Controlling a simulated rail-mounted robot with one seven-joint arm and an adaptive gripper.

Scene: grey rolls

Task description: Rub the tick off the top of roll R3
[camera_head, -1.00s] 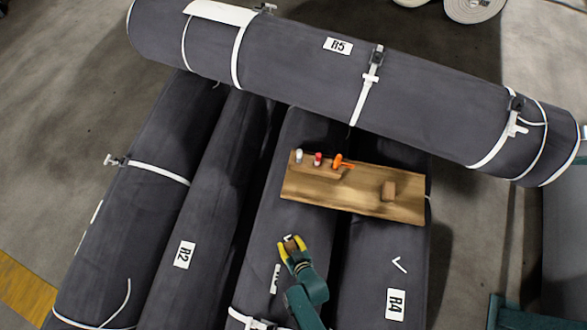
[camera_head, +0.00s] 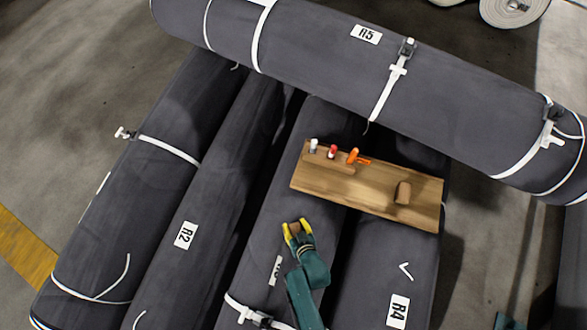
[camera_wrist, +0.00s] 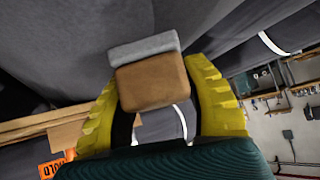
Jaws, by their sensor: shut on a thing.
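Roll R3 (camera_head: 262,235) is the dark grey roll between R2 and R4. Its white label (camera_head: 275,270) is partly covered by my arm. My gripper (camera_head: 297,229) has yellow fingers and is over R3, up from the label. It is shut on an eraser, a brown block (camera_wrist: 152,82) with a grey pad (camera_wrist: 143,48). In the wrist view the pad points toward the grey roll surface; I cannot tell whether it touches. I see no tick on the visible part of R3; the area under my gripper is hidden. A white tick (camera_head: 405,271) shows on roll R4 (camera_head: 375,270).
Roll R5 (camera_head: 330,60) lies across the top. Roll R2 (camera_head: 205,190) is left of R3. White straps with buckles (camera_head: 250,316) stick out.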

